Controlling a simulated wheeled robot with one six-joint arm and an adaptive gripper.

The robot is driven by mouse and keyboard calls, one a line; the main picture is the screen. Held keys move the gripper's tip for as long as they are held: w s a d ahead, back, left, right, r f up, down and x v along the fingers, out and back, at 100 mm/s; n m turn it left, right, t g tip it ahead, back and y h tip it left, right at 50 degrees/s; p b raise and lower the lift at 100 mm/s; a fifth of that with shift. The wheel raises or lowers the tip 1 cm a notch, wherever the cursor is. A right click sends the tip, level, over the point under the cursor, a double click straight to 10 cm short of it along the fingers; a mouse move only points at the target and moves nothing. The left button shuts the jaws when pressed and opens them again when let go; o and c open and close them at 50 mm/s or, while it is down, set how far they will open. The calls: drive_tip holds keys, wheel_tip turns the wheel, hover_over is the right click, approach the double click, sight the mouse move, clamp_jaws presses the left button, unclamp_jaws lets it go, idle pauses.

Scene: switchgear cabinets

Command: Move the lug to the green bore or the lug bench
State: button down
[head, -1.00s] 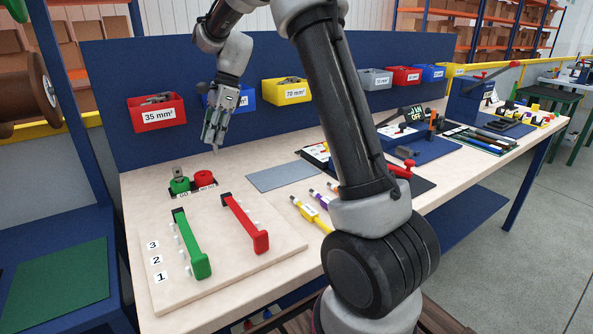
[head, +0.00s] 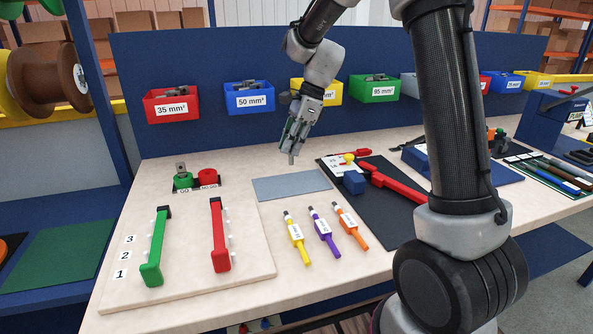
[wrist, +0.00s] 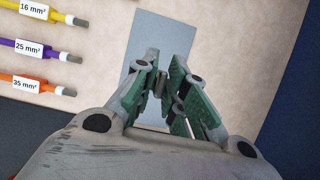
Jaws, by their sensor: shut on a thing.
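My gripper (head: 291,152) hangs fingers-down above the bench, behind and above the grey plate (head: 285,190). It is shut on a small grey metal lug, mostly hidden between the fingertips. In the wrist view my gripper (wrist: 166,78) has its green-padded fingers converging over the grey plate (wrist: 165,30), with the lug (wrist: 166,87) only partly visible between them. A green bore block (head: 183,181) stands at the back left of the bench, with a grey metal piece upright on it. A red block (head: 207,175) is beside it.
Labelled bins, including a red 35 mm² bin (head: 171,106) and a blue 50 mm² bin (head: 249,98), hang on the back panel. Green (head: 156,245) and red (head: 219,236) handled tools lie on a board at left. Yellow, purple and orange cables (head: 325,230) lie front centre.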

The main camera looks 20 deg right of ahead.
sight(291, 164)
drive_tip(key=shift+f, duration=3.1)
drive_tip(key=shift+f, duration=0.15)
drive_tip(key=c, duration=1.5)
unclamp_jaws()
drive_tip(key=shift+o, duration=0.2)
drive_tip(key=v, duration=1.3)
drive_tip(key=s+d+r+n+t+h, duration=0.1)
drive_tip(key=s+d+r+n, duration=0.15)
drive_tip(key=s, duration=0.25)
drive_tip(key=s+d+r+n, duration=0.1)
drive_tip(key=s+n, duration=0.2)
drive_tip(key=s, duration=0.3)
drive_tip(key=s+d+r+n+t+h, duration=0.1)
drive_tip(key=s+d+r+n, duration=0.15)
drive_tip(key=s, duration=0.25)
drive_tip(key=s+d+f+n+t+h, duration=0.1)
drive_tip(key=s+d+n, duration=0.1)
drive_tip(key=s+n, duration=0.3)
drive_tip(key=s+d+f+n+t+h, duration=0.1)
drive_tip(key=s+d+n, duration=0.1)
drive_tip(key=s+n, duration=0.3)
drive_tip(key=s, duration=0.3)
drive_tip(key=shift+s+f, duration=0.4)
